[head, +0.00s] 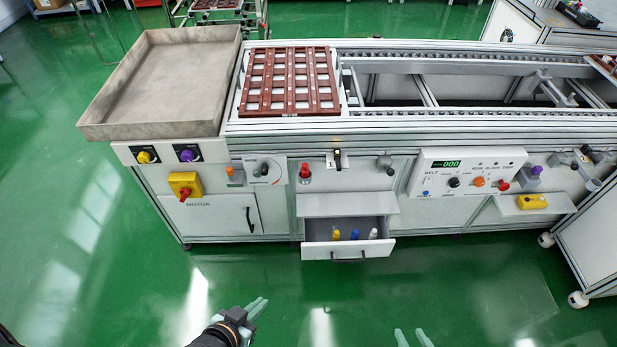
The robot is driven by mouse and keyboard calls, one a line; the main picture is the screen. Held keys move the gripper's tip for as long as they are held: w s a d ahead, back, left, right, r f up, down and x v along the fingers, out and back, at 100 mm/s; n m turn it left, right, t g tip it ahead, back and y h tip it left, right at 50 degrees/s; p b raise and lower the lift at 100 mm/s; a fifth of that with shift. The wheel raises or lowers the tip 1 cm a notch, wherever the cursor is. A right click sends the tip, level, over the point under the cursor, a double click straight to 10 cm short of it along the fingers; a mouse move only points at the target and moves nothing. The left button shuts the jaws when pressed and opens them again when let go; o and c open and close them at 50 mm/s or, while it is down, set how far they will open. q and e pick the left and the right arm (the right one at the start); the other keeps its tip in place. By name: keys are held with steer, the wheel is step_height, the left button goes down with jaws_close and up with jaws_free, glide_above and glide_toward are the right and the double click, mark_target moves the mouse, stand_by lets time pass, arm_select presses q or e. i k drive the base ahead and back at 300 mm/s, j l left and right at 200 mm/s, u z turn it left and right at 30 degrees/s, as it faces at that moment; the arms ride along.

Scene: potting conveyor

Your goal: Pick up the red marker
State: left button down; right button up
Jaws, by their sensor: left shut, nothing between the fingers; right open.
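A drawer (346,251) under the conveyor stands pulled open. In it stand a yellow marker (336,235), a blue marker (354,235) and a whitish marker (373,234). I cannot make out a red marker among them; the drawer's front hides part of its inside. My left gripper (258,305) is shut and empty, over the floor in front of and left of the drawer. My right gripper (413,337) is open and empty at the bottom edge of the view, right of the drawer. Both are apart from the drawer.
A red control (304,172) sits on the front panel above the drawer. A control box (467,172) and a shelf with a yellow object (532,202) are to the right. A brown lattice tray (290,80) lies on the conveyor. The green floor (300,290) before the drawer is clear.

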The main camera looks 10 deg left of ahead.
mark_target(305, 170)
steer(key=i+l, duration=0.15)
steer(key=i, duration=0.55)
steer(key=i+u, duration=0.15)
steer(key=u, duration=0.35)
steer(key=i+l+u, duration=0.15)
steer(key=u, duration=1.05)
